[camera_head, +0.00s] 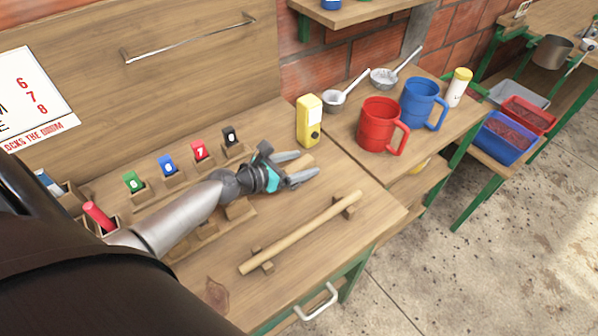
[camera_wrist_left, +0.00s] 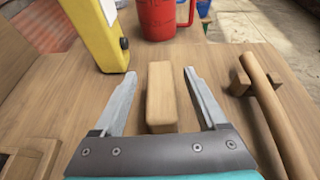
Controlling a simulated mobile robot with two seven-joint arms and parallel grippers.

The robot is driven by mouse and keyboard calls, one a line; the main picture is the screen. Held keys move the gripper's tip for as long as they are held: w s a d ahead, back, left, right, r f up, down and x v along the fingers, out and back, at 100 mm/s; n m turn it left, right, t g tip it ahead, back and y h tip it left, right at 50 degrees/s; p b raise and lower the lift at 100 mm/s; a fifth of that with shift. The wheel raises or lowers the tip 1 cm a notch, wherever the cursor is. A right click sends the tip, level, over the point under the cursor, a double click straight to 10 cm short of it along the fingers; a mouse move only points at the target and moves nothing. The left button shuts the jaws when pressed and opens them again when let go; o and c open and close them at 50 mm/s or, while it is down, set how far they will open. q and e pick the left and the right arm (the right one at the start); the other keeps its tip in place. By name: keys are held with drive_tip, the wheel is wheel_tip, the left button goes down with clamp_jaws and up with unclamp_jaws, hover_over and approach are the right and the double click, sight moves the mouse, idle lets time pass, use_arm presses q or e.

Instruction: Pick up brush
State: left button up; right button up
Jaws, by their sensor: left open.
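My left gripper (camera_head: 306,164) is open just above the wooden table, its fingers pointing right in the head view. Between its fingers is a plain, light wooden block (camera_wrist_left: 161,98), with a gap on each side in the left wrist view. It may be the brush, but no bristles show, so I cannot tell. In the head view the block (camera_head: 300,161) is partly hidden by the fingers. My right gripper is not in view.
A wooden rod (camera_head: 300,232) lies on two small rests nearer the table's front edge. A yellow device (camera_head: 309,122) stands behind the gripper. Red (camera_head: 378,124) and blue (camera_head: 420,103) mugs stand to the right. Numbered blocks (camera_head: 200,151) sit in holders at the left.

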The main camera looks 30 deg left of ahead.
use_arm(q)
drive_tip(key=shift+w, duration=0.1)
clamp_jaws()
idle(0.6)
